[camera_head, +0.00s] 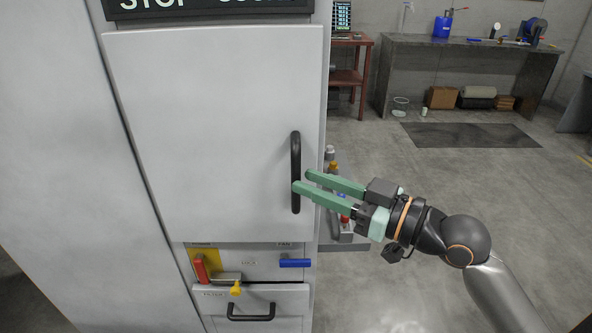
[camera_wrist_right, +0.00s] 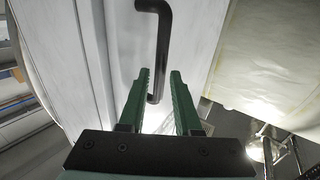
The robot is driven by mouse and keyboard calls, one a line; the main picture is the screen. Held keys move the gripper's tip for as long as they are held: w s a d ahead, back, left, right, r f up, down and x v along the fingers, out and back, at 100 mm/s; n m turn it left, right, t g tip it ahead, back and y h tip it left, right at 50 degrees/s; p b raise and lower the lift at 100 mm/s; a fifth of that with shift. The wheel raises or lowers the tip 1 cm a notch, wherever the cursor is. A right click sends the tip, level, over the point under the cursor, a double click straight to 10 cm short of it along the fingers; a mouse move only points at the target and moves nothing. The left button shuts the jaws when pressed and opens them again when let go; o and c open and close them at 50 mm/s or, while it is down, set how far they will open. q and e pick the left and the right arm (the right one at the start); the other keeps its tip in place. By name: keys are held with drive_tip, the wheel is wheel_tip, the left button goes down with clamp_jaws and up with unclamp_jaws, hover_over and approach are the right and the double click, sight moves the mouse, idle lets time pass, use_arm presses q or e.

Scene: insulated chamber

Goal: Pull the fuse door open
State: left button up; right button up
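The fuse door appears to be the large white cabinet door (camera_head: 210,130) in the head view; it looks flush with its frame. Its black vertical bar handle (camera_head: 296,150) is near its right edge. My right gripper (camera_head: 302,181) comes in from the right, with its green fingers at the lower part of the handle. In the right wrist view the handle (camera_wrist_right: 163,45) hangs down between the two fingertips (camera_wrist_right: 160,74). The fingers are apart, with a narrow gap visible beside the bar. My left gripper is not in view.
Below the door are a panel with a red lever (camera_head: 200,270), a yellow knob (camera_head: 235,289) and a blue handle (camera_head: 295,263), and a drawer with a black pull (camera_head: 251,316). A workbench (camera_head: 470,43) stands at the back right.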

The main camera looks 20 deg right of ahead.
sight(296, 210)
drive_tip(key=shift+p+x, duration=0.3)
drive_tip(key=shift+x, duration=1.55)
drive_tip(key=shift+c, duration=0.4)
clamp_jaws()
